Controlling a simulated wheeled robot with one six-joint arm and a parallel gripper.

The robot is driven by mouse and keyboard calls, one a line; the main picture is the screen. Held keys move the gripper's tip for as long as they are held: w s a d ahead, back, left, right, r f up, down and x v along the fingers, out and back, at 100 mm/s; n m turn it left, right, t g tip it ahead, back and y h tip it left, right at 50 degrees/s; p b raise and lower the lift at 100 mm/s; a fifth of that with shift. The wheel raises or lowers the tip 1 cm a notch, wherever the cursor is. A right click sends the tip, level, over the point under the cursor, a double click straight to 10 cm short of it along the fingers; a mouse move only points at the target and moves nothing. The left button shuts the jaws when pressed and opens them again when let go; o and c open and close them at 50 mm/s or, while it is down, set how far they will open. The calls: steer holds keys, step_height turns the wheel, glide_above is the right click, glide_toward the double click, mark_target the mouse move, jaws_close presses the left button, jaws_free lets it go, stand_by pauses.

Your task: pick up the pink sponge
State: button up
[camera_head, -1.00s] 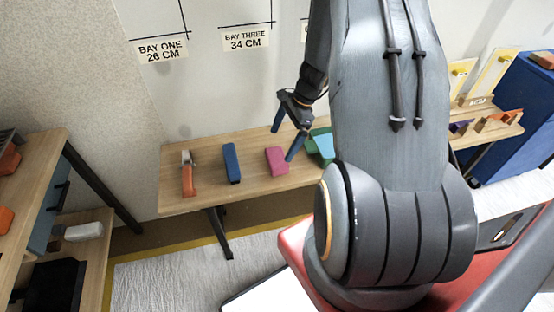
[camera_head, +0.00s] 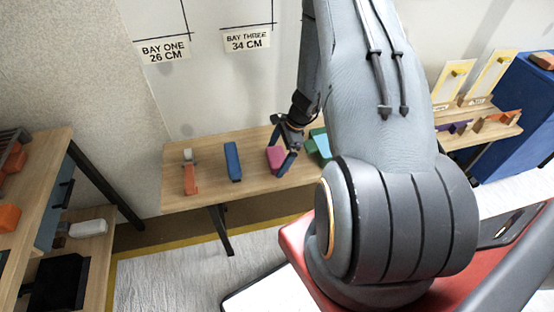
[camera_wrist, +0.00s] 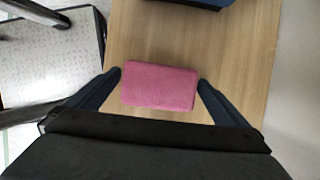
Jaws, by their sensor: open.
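The pink sponge (camera_head: 275,158) lies on the wooden bench against the wall, between a blue block and a green thing. In the wrist view the pink sponge (camera_wrist: 160,86) lies flat, with its long side running across the picture. My gripper (camera_head: 281,153) is low over the sponge and partly covers it. In the wrist view my gripper (camera_wrist: 160,84) is open, with one finger at the left end of the sponge and one at the right. Height above the bench is hard to tell.
On the wooden bench (camera_head: 210,192), a blue block (camera_head: 232,161) and an orange-handled tool (camera_head: 190,173) lie left of the sponge. A green thing (camera_head: 320,144) lies close on the right, partly behind my arm. A shelf unit (camera_head: 52,150) stands at the far left.

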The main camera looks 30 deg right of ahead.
mark_target(277, 155)
steer(key=c, duration=0.9)
steer(key=shift+r, duration=0.1)
step_height(277, 155, up, 10)
steer(key=shift+f+b, duration=0.1)
steer(key=shift+b, duration=0.55)
steer(key=o, duration=0.4)
steer(key=c, duration=0.5)
